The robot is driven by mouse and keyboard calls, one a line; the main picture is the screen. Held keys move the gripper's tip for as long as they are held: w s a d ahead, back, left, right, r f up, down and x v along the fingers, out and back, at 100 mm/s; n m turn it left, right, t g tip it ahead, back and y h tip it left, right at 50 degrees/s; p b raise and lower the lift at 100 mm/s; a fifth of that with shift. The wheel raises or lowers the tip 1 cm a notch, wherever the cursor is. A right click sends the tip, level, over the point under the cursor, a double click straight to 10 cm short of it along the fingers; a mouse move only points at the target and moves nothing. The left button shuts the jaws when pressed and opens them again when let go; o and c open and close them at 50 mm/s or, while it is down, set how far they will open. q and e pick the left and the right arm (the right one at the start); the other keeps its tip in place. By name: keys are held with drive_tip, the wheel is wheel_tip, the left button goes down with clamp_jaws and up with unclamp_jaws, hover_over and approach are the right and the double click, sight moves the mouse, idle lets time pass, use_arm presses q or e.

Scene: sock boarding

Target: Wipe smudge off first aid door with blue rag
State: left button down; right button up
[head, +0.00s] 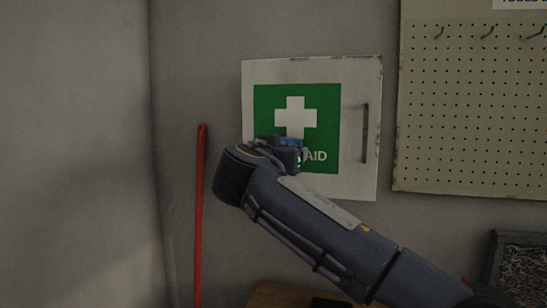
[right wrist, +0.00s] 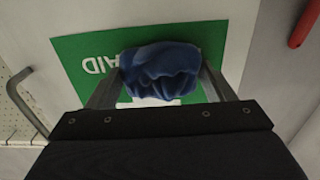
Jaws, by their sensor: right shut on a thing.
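The white first aid door (head: 361,75) hangs on the grey wall in the head view, with a green panel, a white cross and a bar handle (head: 365,133) on its right side. My right gripper (right wrist: 160,80) is shut on the bunched blue rag (right wrist: 160,70), which lies in front of the green panel (right wrist: 90,52) in the right wrist view. In the head view my right arm covers the lower left of the door, and a bit of blue shows at its end. I cannot tell whether the rag touches the door. No smudge can be made out. My left gripper is not in view.
A red pole (head: 200,215) leans on the wall left of the door. A pegboard (head: 470,110) with hooks hangs to the right. A wooden surface (head: 270,295) and a dark-framed tray (head: 520,265) stand below. The left wall meets the back wall beside the pole.

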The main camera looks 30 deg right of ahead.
sight(319, 152)
drive_tip(key=shift+s+d+f+b, duration=0.1)
drive_tip(key=shift+s+d+b, duration=0.55)
drive_tip(key=shift+s, duration=0.2)
drive_tip(key=shift+s+d+b, duration=1.05)
drive_tip(key=shift+s+d, duration=0.75)
drive_tip(key=shift+s, duration=0.2)
drive_tip(key=shift+w+a+p, duration=0.25)
drive_tip(key=shift+w+a, duration=1.05)
drive_tip(key=shift+w, duration=0.15)
drive_tip(key=shift+w+a+p, duration=0.25)
drive_tip(key=shift+w+a, duration=1.05)
drive_tip(key=shift+w, duration=0.15)
drive_tip(key=w+a+p, duration=0.1)
drive_tip(key=w+a, duration=0.1)
drive_tip(key=w, duration=0.1)
drive_tip(key=shift+a, duration=0.1)
